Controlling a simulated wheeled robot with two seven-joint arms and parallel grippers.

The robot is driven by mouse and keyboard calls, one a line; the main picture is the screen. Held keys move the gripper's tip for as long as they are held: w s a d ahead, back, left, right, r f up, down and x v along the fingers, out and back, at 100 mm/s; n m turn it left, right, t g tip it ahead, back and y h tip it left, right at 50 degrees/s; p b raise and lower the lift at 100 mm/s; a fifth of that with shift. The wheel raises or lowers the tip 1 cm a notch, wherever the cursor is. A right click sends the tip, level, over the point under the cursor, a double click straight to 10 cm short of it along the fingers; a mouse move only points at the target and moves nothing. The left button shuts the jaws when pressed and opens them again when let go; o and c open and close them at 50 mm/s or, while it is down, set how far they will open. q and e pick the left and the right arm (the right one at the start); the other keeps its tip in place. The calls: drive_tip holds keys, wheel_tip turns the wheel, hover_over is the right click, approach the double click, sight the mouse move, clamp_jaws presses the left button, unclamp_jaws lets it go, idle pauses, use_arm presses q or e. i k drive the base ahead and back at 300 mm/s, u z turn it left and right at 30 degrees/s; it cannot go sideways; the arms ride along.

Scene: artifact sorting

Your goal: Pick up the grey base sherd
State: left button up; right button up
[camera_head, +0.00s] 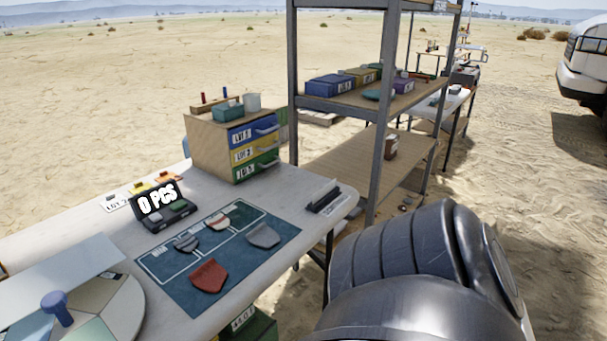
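A plain grey sherd (263,236) lies on the right part of a dark blue mat (232,290) on the white table. A smaller grey sherd (186,243) with darker bands lies in an outlined box at the mat's left. I cannot tell for certain from shape which is the base sherd; the plain one is the more evenly grey. A red sherd (209,276) lies near the mat's front, and a cream sherd (218,221) with a reddish part lies in a box at the back. Neither gripper is in view; a dark arm link of mine fills the lower right.
A counter reading "0 PCS" (157,198) stands behind the mat. A wooden cabinet (212,150) with blue, yellow and green drawers stands at the back. A metal shelf unit (374,180) rises at right. A round sorting tray (120,308) is front left.

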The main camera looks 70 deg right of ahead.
sight(263, 236)
drive_tip(key=z, duration=1.9)
